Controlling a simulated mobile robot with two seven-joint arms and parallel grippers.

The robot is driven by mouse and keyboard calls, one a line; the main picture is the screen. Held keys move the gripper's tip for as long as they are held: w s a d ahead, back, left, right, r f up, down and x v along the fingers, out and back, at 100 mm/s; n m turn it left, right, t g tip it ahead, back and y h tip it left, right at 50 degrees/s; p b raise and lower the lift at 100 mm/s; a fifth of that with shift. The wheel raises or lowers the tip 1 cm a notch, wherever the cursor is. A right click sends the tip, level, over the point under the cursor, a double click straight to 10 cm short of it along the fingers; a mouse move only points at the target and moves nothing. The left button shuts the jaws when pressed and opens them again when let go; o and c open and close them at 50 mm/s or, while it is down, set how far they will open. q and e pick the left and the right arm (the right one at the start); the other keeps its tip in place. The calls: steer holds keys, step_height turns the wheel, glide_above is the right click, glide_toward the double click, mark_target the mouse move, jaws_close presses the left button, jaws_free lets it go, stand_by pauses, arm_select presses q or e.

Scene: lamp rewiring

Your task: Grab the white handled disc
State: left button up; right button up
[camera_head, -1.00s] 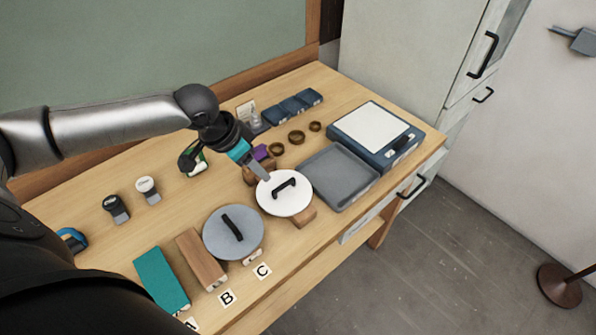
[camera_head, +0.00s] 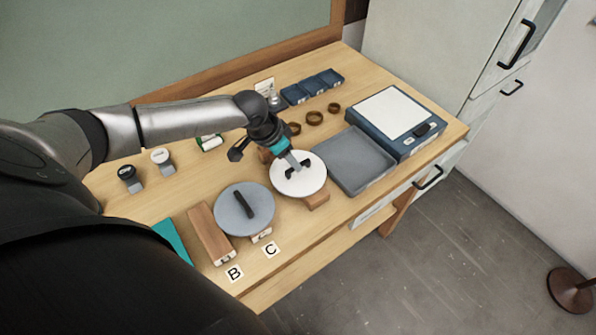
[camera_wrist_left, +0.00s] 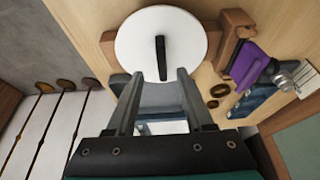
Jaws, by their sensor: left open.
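The white disc (camera_head: 312,186) with a black bar handle (camera_head: 291,172) rests on a wooden support (camera_head: 317,200) on the bench. My left gripper (camera_head: 295,161) is over the disc at its handle and hides part of it. In the left wrist view the white disc (camera_wrist_left: 188,38) is just ahead of the fingertips (camera_wrist_left: 159,75). The fingers are apart, with the near end of the handle (camera_wrist_left: 161,55) lined up between them. I cannot tell how low the fingertips are relative to the handle. My right gripper is not in view.
A grey disc (camera_head: 236,216) with a black handle sits close to the left of the white one. A grey tray (camera_head: 357,163) is close on the right, with a blue scale-like device (camera_head: 418,140) beyond. Brown rings (camera_head: 315,118) and blue bins (camera_head: 311,88) stand behind.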

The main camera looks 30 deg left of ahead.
arm_select(q)
steer(key=shift+w+x, duration=0.15)
steer(key=shift+x, duration=1.1)
steer(key=shift+w+x, duration=0.1)
steer(key=shift+x, duration=1.1)
steer(key=shift+a, duration=0.1)
steer(key=shift+r, duration=0.1)
jaws_close()
